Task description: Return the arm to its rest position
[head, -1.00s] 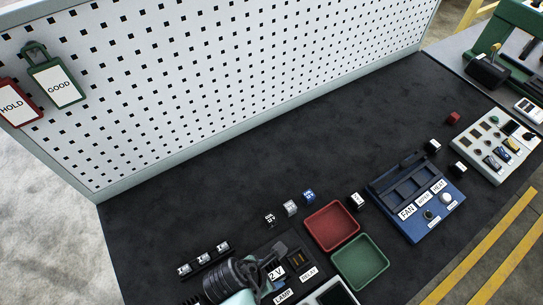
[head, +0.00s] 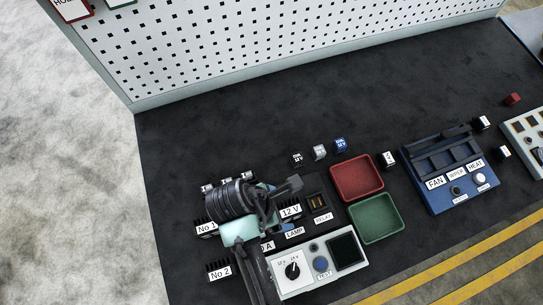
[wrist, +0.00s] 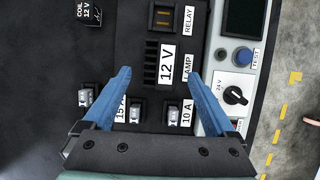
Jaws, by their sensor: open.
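My gripper (wrist: 158,78) shows in the wrist view with its two blue fingers spread wide apart and nothing between the tips. It is above the labelled test board, with the 12 V label (wrist: 167,63) ahead of and between the fingers. In the head view my dark, ribbed arm section and a pale green link hang over the bench's near left part; the fingertips are hard to make out there. My arm hides part of the board and its labels.
A tester with a dial (head: 292,270) stands close to my arm. Red (head: 357,178) and green (head: 375,219) trays lie right of it, then a blue FAN/WIPER/HEAT panel (head: 448,195). Small blocks (head: 319,152) stand behind. A white pegboard (head: 290,35) bounds the back; the dark bench (head: 250,135) before it is clear.

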